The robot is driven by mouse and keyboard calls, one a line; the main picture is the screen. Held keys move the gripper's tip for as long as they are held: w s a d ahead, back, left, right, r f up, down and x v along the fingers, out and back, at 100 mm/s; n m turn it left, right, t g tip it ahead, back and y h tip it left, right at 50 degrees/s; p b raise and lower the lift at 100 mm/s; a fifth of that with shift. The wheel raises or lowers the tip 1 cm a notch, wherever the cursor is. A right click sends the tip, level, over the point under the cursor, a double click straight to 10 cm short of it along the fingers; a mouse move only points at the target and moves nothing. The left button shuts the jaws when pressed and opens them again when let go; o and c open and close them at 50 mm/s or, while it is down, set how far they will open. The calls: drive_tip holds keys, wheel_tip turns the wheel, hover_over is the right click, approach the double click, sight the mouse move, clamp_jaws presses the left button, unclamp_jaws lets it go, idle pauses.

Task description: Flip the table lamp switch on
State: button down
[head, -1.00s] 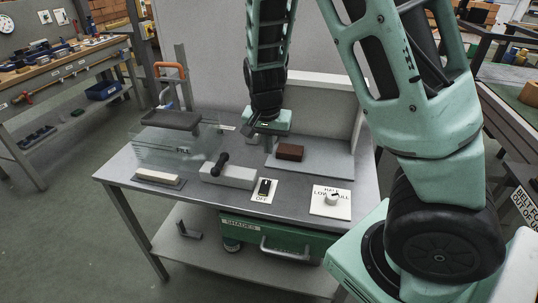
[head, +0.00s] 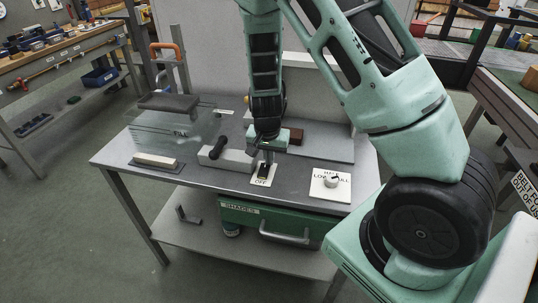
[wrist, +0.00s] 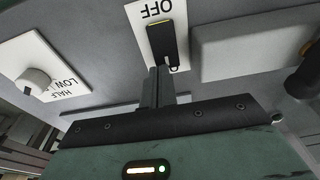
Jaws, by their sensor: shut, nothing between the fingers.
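A black rocker switch (wrist: 162,45) sits on a white plate (head: 262,182) marked OFF, near the table's front edge. The plate also shows in the wrist view (wrist: 147,18), with its lettering upside down. My gripper (head: 267,158) is shut and empty, pointing down at the far side of the switch. In the wrist view my closed fingertips (wrist: 158,76) overlap the near end of the switch; I cannot tell whether they touch it. The fingers partly hide the switch in the head view. I cannot make out a lamp itself.
A white dial plate (head: 330,186) with a round knob is to the right. A grey block with a black handle (head: 218,150) is close on the left. A dark red brick (head: 296,136) lies behind. A green drawer (head: 250,214) marked SHADES hangs below.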

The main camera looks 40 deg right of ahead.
drive_tip(key=shift+w+d+f+g+y, duration=0.15)
drive_tip(key=shift+d+f+g+y, duration=0.15)
drive_tip(key=shift+f, duration=0.15)
drive_tip(key=shift+a+r, duration=0.15)
drive_tip(key=shift+a, duration=0.05)
drive_tip(key=shift+s+a+r+p, duration=0.3)
drive_tip(key=shift+s+a, duration=0.2)
drive_tip(key=shift+a, duration=0.05)
wheel_tip(320, 180, up, 14)
drive_tip(key=w+d+p, duration=0.1)
drive_tip(key=p, duration=0.2)
drive_tip(key=shift+w+d, duration=0.2)
drive_tip(key=shift+d, duration=0.15)
drive_tip(key=shift+f, duration=0.1)
idle(0.4)
